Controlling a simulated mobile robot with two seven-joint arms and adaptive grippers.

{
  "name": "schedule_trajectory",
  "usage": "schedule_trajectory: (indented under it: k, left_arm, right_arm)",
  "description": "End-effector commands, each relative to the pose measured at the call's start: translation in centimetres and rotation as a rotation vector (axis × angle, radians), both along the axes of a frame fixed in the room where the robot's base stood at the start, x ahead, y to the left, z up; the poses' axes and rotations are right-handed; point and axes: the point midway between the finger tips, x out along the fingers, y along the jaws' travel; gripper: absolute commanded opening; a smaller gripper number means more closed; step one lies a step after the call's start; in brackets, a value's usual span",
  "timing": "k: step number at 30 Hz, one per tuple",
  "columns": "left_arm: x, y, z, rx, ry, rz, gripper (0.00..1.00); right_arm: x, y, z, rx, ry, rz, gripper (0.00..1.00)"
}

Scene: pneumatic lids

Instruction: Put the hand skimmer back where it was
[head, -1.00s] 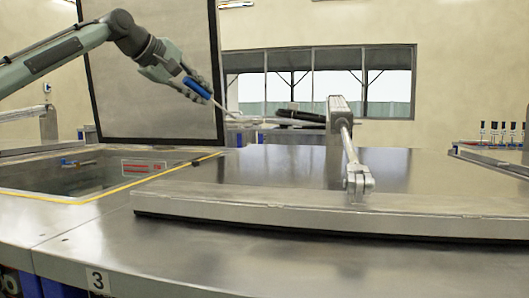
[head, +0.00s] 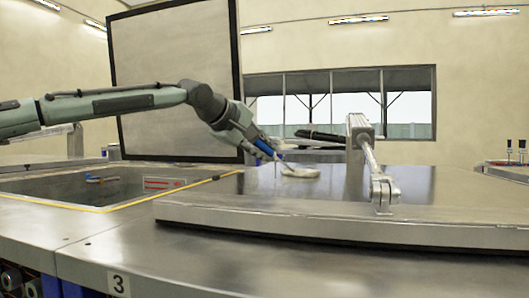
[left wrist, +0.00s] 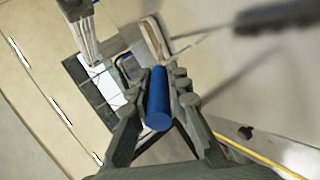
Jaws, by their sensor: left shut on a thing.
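The hand skimmer (head: 299,172) has a blue handle and a pale round head on a thin shaft. My left gripper (head: 262,150) is shut on the blue handle, which also shows between the fingers in the left wrist view (left wrist: 158,98). The skimmer head is low over the closed steel lid (head: 300,213), left of the lid's cylinder. I cannot tell whether the head touches the lid. My right gripper is not in view.
A pneumatic cylinder with a clevis (head: 380,188) stands on the closed lid. An open basin (head: 60,196) with a yellow edge line lies at left, with a raised lid panel (head: 180,80) behind it. The front steel rim (head: 200,262) is clear.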

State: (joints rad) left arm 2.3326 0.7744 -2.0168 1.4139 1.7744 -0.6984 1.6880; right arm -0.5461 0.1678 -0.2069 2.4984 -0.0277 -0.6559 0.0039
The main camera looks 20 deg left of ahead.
Motion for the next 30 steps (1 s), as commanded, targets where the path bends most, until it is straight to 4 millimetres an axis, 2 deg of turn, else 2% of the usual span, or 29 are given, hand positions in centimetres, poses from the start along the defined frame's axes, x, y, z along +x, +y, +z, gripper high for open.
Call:
schedule_trajectory:
  k: [9,10,15,26,30]
  left_arm:
    - [0.0,0.0,0.0,-0.002,-0.002,0.000,0.00]
    - [0.0,0.0,-0.1,-0.001,0.000,0.000,0.18]
    - [0.0,0.0,-0.1,0.000,0.000,0.000,0.37]
    - [-0.1,0.1,0.2,-0.001,-0.001,0.000,0.37]
    - [-1.8,0.8,1.0,-0.004,-0.001,0.000,0.37]
  right_arm:
    - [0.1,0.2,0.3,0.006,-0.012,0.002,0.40]
    - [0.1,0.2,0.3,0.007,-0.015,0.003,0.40]
    - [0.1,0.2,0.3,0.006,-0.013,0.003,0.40]
    - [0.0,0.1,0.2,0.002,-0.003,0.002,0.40]
    - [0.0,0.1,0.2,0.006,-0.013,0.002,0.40]
